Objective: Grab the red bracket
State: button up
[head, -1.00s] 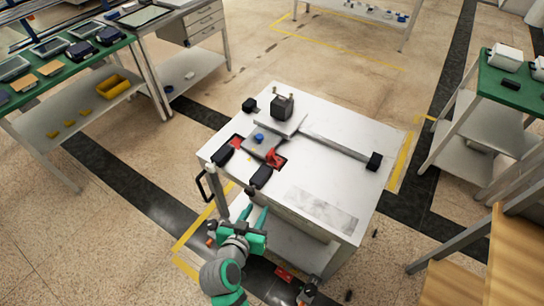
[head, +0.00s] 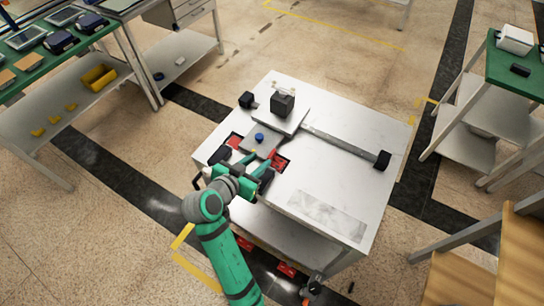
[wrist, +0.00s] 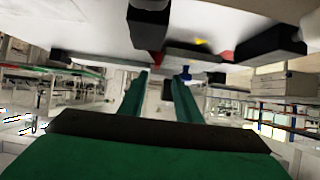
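A white workbench (head: 345,150) carries a grey fixture plate with a blue knob (head: 259,137). Red shows at its near right edge, where the red bracket (head: 281,163) stood in clearer view earlier; my gripper now partly covers that spot. A second red patch (head: 235,141) lies to the left of the plate. My gripper (head: 262,158) is over the near edge of the bench, its teal fingers pointing at the fixture. In the wrist view the fingers (wrist: 160,82) are apart with nothing visible between them. Red (wrist: 160,57) shows just beyond the fingertips, under a black block.
Black blocks (head: 220,154) flank the fixture. A dark cube (head: 283,104) stands behind it. A grey rail (head: 340,145) runs right to a black end block (head: 382,160). A green-topped table (head: 515,75) stands right, wooden steps (head: 515,255) lower right.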

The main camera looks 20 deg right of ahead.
aim_at(272, 153)
jog(key=shift+w+d+f, duration=0.1)
jog(key=shift+d+f, duration=0.15)
jog(key=shift+d, duration=0.3)
jog(key=shift+w+d+f, duration=0.1)
jog(key=shift+d+f, duration=0.1)
jog(key=shift+d, duration=0.3)
jog(key=x, duration=0.4)
jog(key=shift+w+f, duration=0.25)
jog(key=shift+w, duration=0.15)
grip_shut()
jog(key=shift+w, duration=0.1)
